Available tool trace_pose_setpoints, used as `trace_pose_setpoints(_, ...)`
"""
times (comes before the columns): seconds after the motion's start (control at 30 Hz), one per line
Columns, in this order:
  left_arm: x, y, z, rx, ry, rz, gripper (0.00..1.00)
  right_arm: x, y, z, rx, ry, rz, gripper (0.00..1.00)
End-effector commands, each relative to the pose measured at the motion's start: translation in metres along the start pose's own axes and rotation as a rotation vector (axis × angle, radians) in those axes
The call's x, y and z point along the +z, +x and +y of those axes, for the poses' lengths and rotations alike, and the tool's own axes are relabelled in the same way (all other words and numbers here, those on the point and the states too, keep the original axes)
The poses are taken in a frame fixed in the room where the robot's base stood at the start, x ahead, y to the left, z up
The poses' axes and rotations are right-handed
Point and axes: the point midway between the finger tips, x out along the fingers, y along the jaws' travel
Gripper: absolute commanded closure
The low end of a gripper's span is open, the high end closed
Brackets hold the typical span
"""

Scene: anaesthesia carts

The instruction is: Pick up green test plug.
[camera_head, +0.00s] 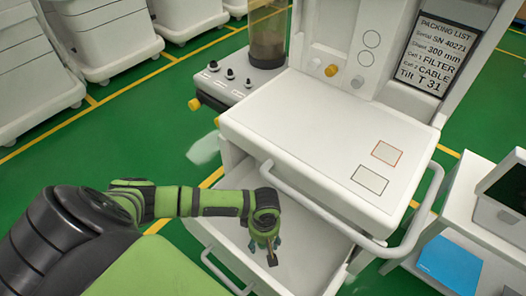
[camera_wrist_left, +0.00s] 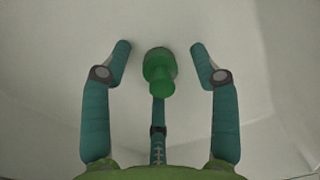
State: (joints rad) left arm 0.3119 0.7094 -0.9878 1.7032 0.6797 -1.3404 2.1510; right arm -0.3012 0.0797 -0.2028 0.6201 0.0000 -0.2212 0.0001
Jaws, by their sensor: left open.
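The green test plug (camera_wrist_left: 160,70) shows in the left wrist view, between and a little beyond the fingertips, against the pale inside of the drawer. It has a round head and a narrower rounded part. My left gripper (camera_wrist_left: 160,52) is open, with one finger on each side of the plug and a gap on both sides. In the head view my left gripper (camera_head: 267,248) reaches down into the open white drawer (camera_head: 310,262) of the cart. The plug is not visible there, hidden by the gripper. My right gripper is not in view.
The cart's white top (camera_head: 320,135) and its curved handle rail (camera_head: 330,222) overhang the drawer close to my left arm. A packing list sign (camera_head: 433,55) stands at the back. A side cart with a blue folder (camera_head: 450,265) is at right. Other white carts stand at upper left.

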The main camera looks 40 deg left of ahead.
Motion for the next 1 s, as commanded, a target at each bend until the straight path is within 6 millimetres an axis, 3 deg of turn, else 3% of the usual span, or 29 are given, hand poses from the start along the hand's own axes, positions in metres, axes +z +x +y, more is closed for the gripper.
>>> trace_pose_setpoints(0.07,0.0,0.0,0.0,0.0,0.0,0.0,0.39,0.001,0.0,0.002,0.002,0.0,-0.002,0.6)
trace_pose_setpoints(0.1,0.0,-0.001,0.0,0.0,0.0,0.0,0.55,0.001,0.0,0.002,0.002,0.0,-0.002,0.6)
trace_pose_setpoints(0.2,0.0,-0.001,0.0,0.0,0.0,0.0,0.9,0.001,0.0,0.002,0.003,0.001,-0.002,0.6)
trace_pose_setpoints(0.67,0.0,-0.003,0.0,0.0,0.0,0.001,0.91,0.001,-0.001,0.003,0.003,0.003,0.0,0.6)
trace_pose_setpoints(0.87,0.0,-0.02,0.0,0.001,0.0,0.0,0.91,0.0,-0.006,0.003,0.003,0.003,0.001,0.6)
trace_pose_setpoints(1.0,0.0,-0.046,0.0,0.003,0.001,-0.001,0.91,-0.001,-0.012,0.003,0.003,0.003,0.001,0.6)
